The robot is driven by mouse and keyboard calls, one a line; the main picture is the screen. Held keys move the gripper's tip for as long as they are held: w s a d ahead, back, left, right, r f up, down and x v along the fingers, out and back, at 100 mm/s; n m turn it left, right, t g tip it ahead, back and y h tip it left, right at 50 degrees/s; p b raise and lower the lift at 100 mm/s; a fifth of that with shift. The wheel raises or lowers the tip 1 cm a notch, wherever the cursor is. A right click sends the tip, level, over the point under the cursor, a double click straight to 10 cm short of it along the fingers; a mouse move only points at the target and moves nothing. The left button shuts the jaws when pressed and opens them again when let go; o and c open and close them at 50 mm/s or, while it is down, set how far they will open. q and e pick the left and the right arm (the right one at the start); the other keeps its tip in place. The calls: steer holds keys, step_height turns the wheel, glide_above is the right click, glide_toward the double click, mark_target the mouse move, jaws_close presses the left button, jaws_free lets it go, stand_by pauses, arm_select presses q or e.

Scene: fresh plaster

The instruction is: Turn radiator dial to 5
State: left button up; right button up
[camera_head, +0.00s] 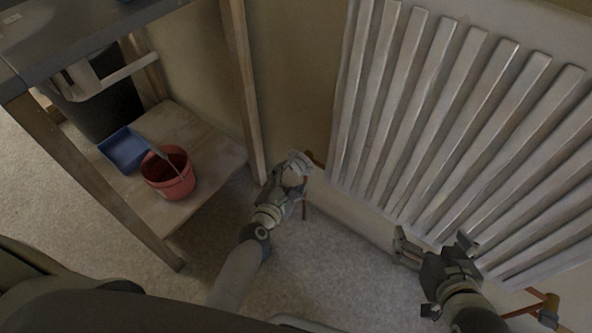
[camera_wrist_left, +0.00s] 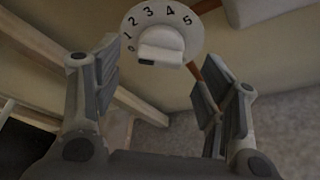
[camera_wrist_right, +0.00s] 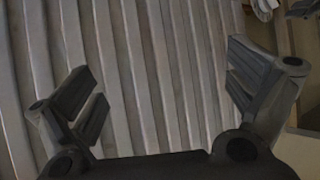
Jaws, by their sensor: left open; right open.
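The white radiator dial (camera_wrist_left: 160,35) shows at the top of the left wrist view, with the numbers 0 to 5 around a raised knob. A dark mark sits on the knob's lower left edge, nearest the 0; I cannot tell its exact setting. My left gripper (camera_head: 293,175) is open and empty at the radiator's lower left corner; in its wrist view its fingers stand apart below the dial, not closed on it. The ribbed radiator (camera_head: 430,110) fills the right of the head view. My right gripper (camera_head: 432,246) is open and empty in front of its lower edge.
A wooden shelf unit (camera_head: 215,150) stands left of the radiator. A red bucket (camera_head: 170,185) and a blue tray (camera_head: 122,150) sit on its low shelf. A copper pipe (camera_head: 305,207) runs down near my left gripper. The carpet between the arms is clear.

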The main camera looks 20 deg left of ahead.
mark_target(295, 171)
arm_select(q)
steer(key=b+x, duration=0.1)
steer(key=x, duration=0.3)
steer(key=shift+w+f, duration=0.1)
steer(key=shift+w, duration=0.05)
steer(key=shift+w+f, duration=0.1)
steer(key=shift+w, duration=0.25)
arm_select(e)
steer(key=w+a+r+t+y, duration=0.1)
steer(key=w+r+t, duration=0.2)
steer(key=r, duration=0.3)
steer(key=shift+w+a+t, duration=0.25)
steer(key=shift+a+t, duration=0.15)
arm_select(q)
steer(key=c, duration=1)
